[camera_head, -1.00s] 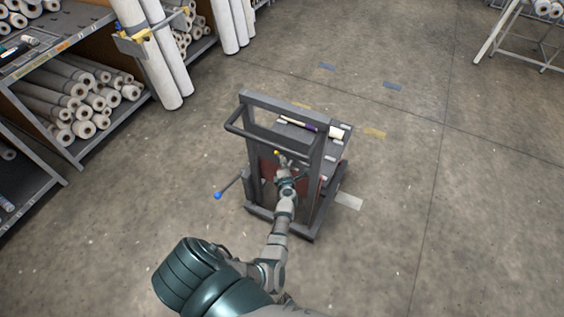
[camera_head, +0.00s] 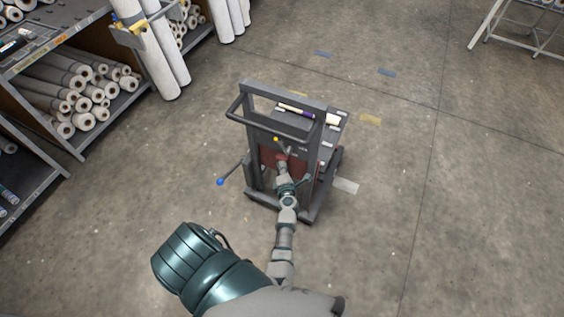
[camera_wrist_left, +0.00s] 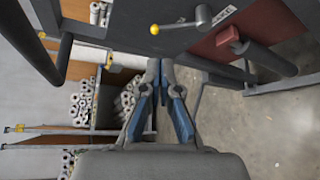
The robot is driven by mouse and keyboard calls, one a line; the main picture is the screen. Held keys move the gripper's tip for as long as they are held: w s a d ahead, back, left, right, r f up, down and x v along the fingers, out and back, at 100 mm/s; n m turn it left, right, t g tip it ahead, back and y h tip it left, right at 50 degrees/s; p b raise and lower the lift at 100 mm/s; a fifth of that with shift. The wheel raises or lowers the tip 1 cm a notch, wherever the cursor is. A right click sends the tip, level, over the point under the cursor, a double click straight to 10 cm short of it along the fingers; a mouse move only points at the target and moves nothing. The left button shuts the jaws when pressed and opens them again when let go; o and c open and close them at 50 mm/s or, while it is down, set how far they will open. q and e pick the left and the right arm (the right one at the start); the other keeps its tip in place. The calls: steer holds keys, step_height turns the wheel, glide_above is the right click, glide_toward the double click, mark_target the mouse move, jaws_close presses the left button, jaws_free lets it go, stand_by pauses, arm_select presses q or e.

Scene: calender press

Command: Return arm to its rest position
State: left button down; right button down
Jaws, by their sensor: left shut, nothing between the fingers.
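My left arm reaches to the grey press cart (camera_head: 288,92) in the middle of the head view. My left gripper (camera_head: 282,163) is shut and empty, in front of the cart's dark panel, between its uprights and below the lever with a yellow knob (camera_head: 276,139). In the left wrist view the gripper (camera_wrist_left: 160,68) has its blue-sided fingers together. There the yellow knob (camera_wrist_left: 155,29) and its grey lever are above and apart from the fingertips. A red block (camera_wrist_left: 228,42) is to the right. My right gripper is not in view.
A handle with a blue ball (camera_head: 220,181) sticks out left of the cart. A rod with a purple band (camera_head: 300,113) lies on the cart top. Shelves with white rolls (camera_head: 75,95) stand at the left. The floor (camera_head: 480,220) to the right is clear.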

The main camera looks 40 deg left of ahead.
arm_select(q)
steer(key=d+f+m+t+h+b, duration=0.1)
steer(key=d+f+m+h, duration=0.4)
steer(key=d+f+m, duration=0.6)
steer(key=s+d+f+m+g+h+b, duration=0.1)
steer(key=s+d+f+m+h, duration=0.3)
steer(key=f, duration=0.4)
steer(key=s+d+f+m+g+h, duration=0.1)
steer(key=s+d+f+m, duration=0.2)
steer(key=s+f+m, duration=0.4)
steer(key=s+d+f+m+g+h+b, duration=0.1)
steer(key=s+f+m+g, duration=0.15)
steer(key=s+f, duration=0.5)
steer(key=s+d+f+m+g, duration=0.1)
steer(key=s+f+m+g, duration=0.3)
steer(key=s, duration=0.6)
steer(key=s+a+f+m+g, duration=0.1)
steer(key=s+a+f+m, duration=0.1)
steer(key=s, duration=0.7)
steer(key=s+a+f+m+g+b, duration=0.1)
steer(key=s+a+f+m, duration=0.1)
steer(key=s, duration=0.6)
steer(key=shift+s+a+f+m, duration=0.15)
steer(key=shift+s+f+m, duration=0.2)
steer(key=shift+f+m, duration=0.4)
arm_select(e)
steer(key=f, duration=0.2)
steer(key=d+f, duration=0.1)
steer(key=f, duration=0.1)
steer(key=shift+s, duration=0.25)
